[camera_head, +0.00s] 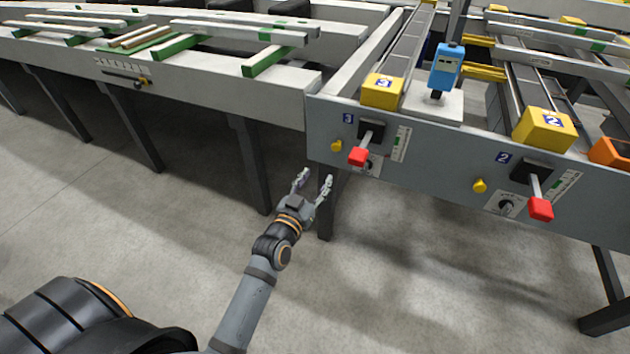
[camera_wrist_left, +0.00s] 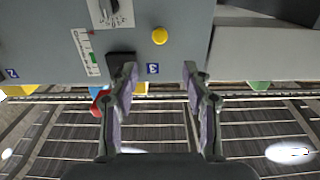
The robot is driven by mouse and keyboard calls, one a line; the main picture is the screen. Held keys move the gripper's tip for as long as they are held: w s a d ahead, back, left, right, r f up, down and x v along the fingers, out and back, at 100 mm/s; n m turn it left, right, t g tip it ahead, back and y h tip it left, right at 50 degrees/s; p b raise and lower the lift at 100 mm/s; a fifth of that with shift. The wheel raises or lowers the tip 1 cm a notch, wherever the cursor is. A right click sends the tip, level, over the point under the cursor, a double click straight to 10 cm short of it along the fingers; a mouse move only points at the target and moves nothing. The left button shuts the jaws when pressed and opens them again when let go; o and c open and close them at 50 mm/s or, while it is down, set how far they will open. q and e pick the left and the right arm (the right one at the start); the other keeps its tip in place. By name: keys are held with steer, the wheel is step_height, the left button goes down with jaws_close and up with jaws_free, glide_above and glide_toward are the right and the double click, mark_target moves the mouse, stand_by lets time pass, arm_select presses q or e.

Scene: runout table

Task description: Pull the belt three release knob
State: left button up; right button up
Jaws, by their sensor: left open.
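The yellow knob of belt three (camera_head: 336,146) sits on the grey front panel, left of a red-ended lever (camera_head: 358,157) and below the blue 3 label (camera_head: 348,118). In the left wrist view the yellow knob (camera_wrist_left: 159,35) and the 3 label (camera_wrist_left: 152,69) appear inverted, with the knob beyond the fingertips, roughly between them. My left gripper (camera_head: 315,178) is open and empty, below and slightly left of the knob, apart from it. It also shows in the left wrist view (camera_wrist_left: 161,75). My right gripper is not in view.
Belt two has its own yellow knob (camera_head: 480,185) and red lever (camera_head: 540,208) to the right. A black dial (camera_head: 369,166) sits beside lever three. A table leg (camera_head: 327,215) stands close to my gripper. A blue device (camera_head: 446,68) stands above the panel. Floor ahead is open.

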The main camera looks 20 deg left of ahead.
arm_select(q)
steer(key=s+d+f+g+h, duration=0.1)
steer(key=s+f+g, duration=0.7)
steer(key=s+f, duration=0.5)
steer(key=s+a+f+g+y+p, duration=0.1)
steer(key=s+a+f+g+p, duration=0.25)
steer(key=s+f+p, duration=0.4)
steer(key=s+a+f+g+y+p, duration=0.15)
steer(key=s+f+g+p, duration=0.3)
steer(key=s+p, duration=0.55)
steer(key=s+a+p, duration=0.4)
steer(key=s+p, duration=0.9)
steer(key=shift+s+g, duration=0.3)
steer(key=shift+g, duration=0.1)
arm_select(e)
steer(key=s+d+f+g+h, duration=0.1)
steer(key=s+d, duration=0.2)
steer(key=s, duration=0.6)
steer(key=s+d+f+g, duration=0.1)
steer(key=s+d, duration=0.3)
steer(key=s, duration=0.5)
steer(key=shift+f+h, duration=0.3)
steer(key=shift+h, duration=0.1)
